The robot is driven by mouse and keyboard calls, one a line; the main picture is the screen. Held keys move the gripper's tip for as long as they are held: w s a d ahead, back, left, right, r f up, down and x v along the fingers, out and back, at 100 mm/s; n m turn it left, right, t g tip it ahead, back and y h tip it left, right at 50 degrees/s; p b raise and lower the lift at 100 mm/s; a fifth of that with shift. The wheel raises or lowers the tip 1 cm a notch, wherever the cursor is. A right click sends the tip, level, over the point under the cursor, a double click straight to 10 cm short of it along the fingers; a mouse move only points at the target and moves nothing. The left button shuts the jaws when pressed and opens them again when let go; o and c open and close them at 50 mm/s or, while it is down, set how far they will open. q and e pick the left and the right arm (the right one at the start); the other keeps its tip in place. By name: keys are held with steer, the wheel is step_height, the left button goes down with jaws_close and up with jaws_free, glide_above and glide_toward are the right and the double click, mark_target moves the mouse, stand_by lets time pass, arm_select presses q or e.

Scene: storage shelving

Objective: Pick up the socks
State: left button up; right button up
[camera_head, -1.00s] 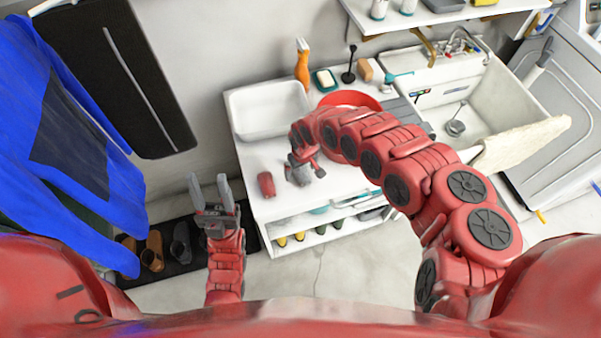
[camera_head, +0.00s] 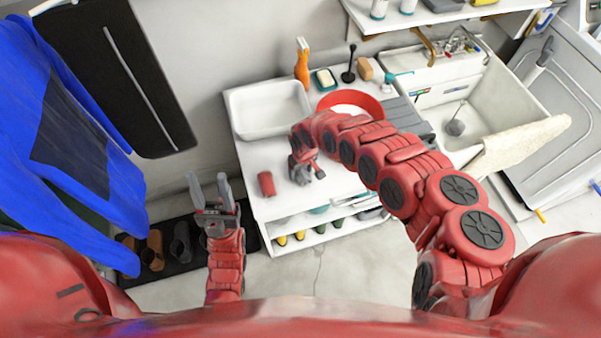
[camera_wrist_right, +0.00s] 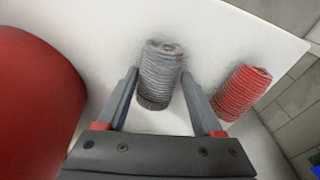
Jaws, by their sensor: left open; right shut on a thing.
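A grey ribbed rolled sock bundle (camera_wrist_right: 160,75) lies between the fingers of my right gripper (camera_wrist_right: 165,85) in the right wrist view, which is shut on it. In the head view my right gripper (camera_head: 304,172) is low over the front left of the white counter, and its arm hides part of the area. A red ribbed sock bundle (camera_head: 267,184) stands on the counter to the left of it, apart from it. It also shows at right in the right wrist view (camera_wrist_right: 241,92). My left gripper (camera_head: 209,186) is open and empty, left of the counter.
A white basin (camera_head: 268,132) and a red bowl (camera_head: 372,103) stand on the counter (camera_head: 256,161). A spray bottle (camera_head: 302,66) and soap dish (camera_head: 324,79) are behind. The sink (camera_head: 470,105) is at right. Shoes (camera_head: 155,250) and a blue garment (camera_head: 35,120) are at left.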

mark_target(302, 170)
steer(key=shift+r+b, duration=0.3)
steer(key=shift+r, duration=0.45)
steer(key=shift+d+r, duration=0.2)
steer(key=shift+r, duration=0.9)
steer(key=s+d, duration=0.1)
steer(key=s, duration=0.1)
steer(key=s+d, duration=0.1)
steer(key=s, duration=0.1)
steer(key=shift+d+r+p, duration=0.25)
steer(key=shift+d+p, duration=0.1)
steer(key=s+d+p, duration=0.6)
steer(key=s+p, duration=0.3)
steer(key=p, duration=0.1)
steer(key=shift+d+r, duration=0.15)
steer(key=shift+r, duration=0.25)
steer(key=shift+w, duration=0.1)
